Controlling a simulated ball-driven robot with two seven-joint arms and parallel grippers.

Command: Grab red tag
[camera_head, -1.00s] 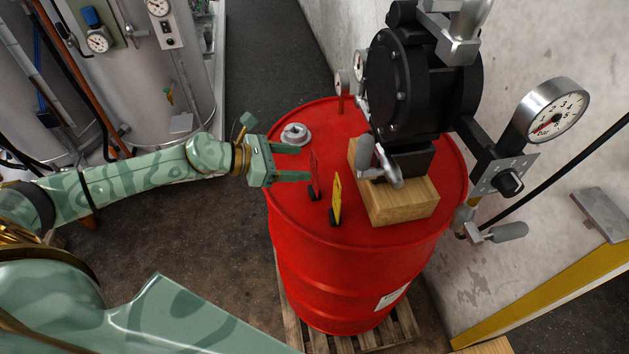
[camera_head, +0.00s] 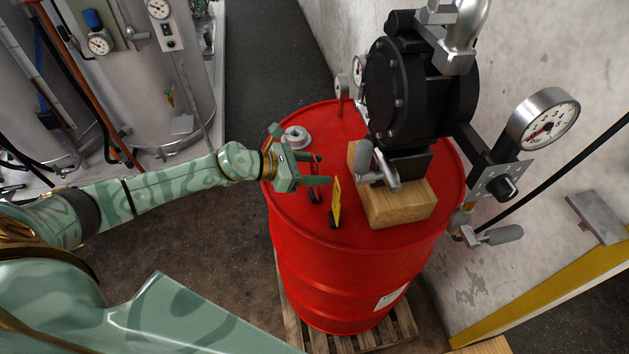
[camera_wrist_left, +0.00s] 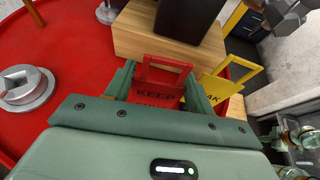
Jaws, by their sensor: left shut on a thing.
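The red tag (camera_head: 314,188) stands upright on top of the red drum (camera_head: 330,255), to the left of the wooden block. My left gripper (camera_head: 322,168) reaches in from the left, with its fingers on either side of the tag. In the left wrist view the red tag (camera_wrist_left: 158,82), with dark lettering reading "KEEP", sits between the two fingers (camera_wrist_left: 158,88). The gripper is shut on it. The tag's lower part is hidden by the gripper body. A yellow tag (camera_head: 336,200) stands just to the right.
A wooden block (camera_head: 400,205) carrying a black pump (camera_head: 420,95) stands right of the tags. A grey bung fitting (camera_head: 297,137) lies behind the gripper. A pressure gauge (camera_head: 545,120) and a wall (camera_head: 560,60) are at the right. The drum top's front left is clear.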

